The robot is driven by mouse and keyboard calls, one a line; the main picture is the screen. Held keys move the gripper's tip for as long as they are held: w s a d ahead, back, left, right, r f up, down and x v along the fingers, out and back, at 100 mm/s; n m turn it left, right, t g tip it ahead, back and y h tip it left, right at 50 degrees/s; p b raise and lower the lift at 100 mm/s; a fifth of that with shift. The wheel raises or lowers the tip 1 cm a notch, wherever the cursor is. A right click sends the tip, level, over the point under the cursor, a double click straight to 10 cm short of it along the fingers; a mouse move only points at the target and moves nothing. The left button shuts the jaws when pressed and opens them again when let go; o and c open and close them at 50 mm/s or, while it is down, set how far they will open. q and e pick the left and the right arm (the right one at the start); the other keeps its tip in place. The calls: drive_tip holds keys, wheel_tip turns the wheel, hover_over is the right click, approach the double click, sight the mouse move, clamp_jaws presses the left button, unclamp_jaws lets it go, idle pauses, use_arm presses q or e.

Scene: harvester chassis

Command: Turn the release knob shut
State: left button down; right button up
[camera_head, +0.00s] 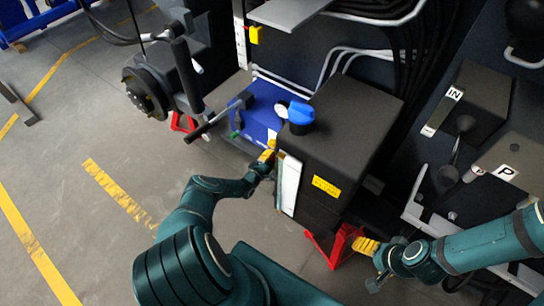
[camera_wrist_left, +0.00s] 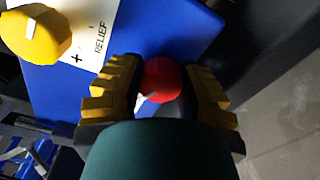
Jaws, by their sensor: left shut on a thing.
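A round red knob (camera_wrist_left: 162,80) with a small pale pointer sits between the yellow fingers of my left gripper (camera_wrist_left: 165,92) in the left wrist view. The gripper is shut on this knob, in front of a blue panel (camera_wrist_left: 52,92). In the head view my left gripper (camera_head: 268,153) is at the near side of the blue unit (camera_head: 262,105), beside the black box; the knob is hidden there. My right gripper (camera_head: 366,245) is low at the right of the red stand, and its finger opening is too small to tell.
A yellow knob (camera_wrist_left: 35,36) stands beside a white "RELIEF" label (camera_wrist_left: 90,38). A black box (camera_head: 345,120) with a blue cap (camera_head: 300,114) rises close to my left gripper. A red stand (camera_head: 333,244) is below it. The floor at left is mostly clear.

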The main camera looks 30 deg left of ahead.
use_arm(q)
drive_tip(key=m, duration=0.6)
drive_tip(key=shift+p, duration=0.4)
drive_tip(key=m, duration=0.6)
drive_tip(key=shift+w+r, duration=0.1)
drive_tip(key=shift+m, duration=0.3)
drive_tip(key=c, duration=0.5)
unclamp_jaws()
drive_tip(key=shift+s+a, duration=0.1)
drive_tip(key=shift+s, duration=0.55)
drive_tip(key=s, duration=1)
drive_tip(key=shift+s+a, duration=0.15)
drive_tip(key=shift+s, duration=0.25)
